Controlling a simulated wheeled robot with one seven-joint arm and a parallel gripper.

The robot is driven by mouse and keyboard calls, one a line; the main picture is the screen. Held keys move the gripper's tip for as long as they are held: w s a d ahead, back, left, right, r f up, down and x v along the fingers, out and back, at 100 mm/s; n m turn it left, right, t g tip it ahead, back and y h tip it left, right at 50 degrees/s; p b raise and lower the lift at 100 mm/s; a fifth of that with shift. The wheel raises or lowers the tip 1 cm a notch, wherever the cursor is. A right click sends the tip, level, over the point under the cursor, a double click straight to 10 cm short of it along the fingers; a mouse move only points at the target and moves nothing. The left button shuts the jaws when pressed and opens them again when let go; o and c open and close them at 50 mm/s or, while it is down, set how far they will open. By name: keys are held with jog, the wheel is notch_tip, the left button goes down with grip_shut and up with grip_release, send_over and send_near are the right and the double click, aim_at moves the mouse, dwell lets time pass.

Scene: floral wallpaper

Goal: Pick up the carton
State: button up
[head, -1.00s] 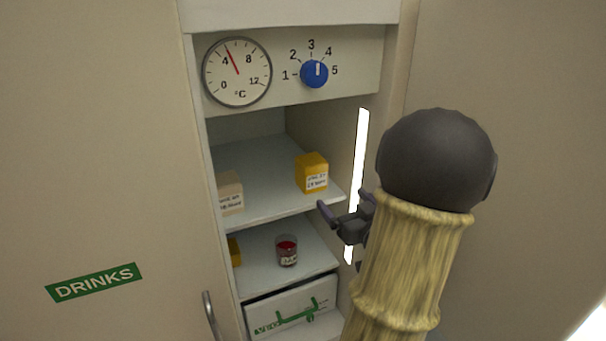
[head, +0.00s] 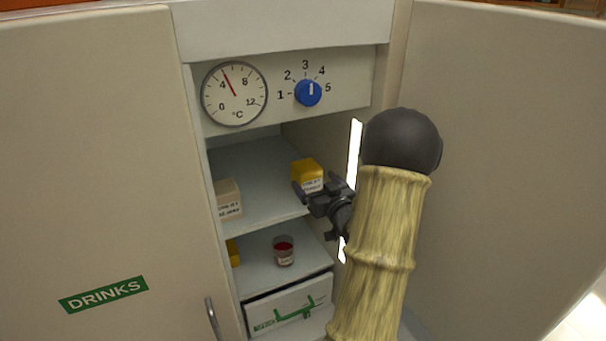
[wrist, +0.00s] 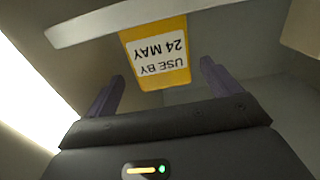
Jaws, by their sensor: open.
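A yellow carton (head: 306,171) stands near the right front edge of the upper fridge shelf. In the wrist view the yellow carton (wrist: 172,80) appears upside down, its white label reading "USE BY 24 MAY". My gripper (head: 316,187) is open just in front of the carton and covers part of its lower front. In the wrist view my gripper's fingers (wrist: 162,74) stand on either side of the carton's image, with no clear contact. A beige carton (head: 228,199) with a white label stands at the left of the same shelf.
The fridge shelf (head: 262,210) is clear between the two cartons. Below are a glass of red contents (head: 284,251), a partly hidden yellow item (head: 233,252) and a white drawer (head: 290,303). Open doors flank the fridge, the left one marked DRINKS (head: 103,294).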

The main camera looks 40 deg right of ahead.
aim_at(306, 172)
jog(key=shift+w+d, duration=0.1)
jog(key=shift+w, duration=0.3)
jog(key=shift+w+r+p, duration=0.15)
jog(key=shift+w+p, duration=0.1)
jog(key=shift+p, duration=0.1)
jog(key=p+x, duration=0.2)
jog(key=x, duration=0.2)
jog(key=shift+r+p, duration=0.1)
jog(key=shift+p, duration=0.3)
jog(key=shift+w, duration=0.35)
jog(key=c, duration=1.2)
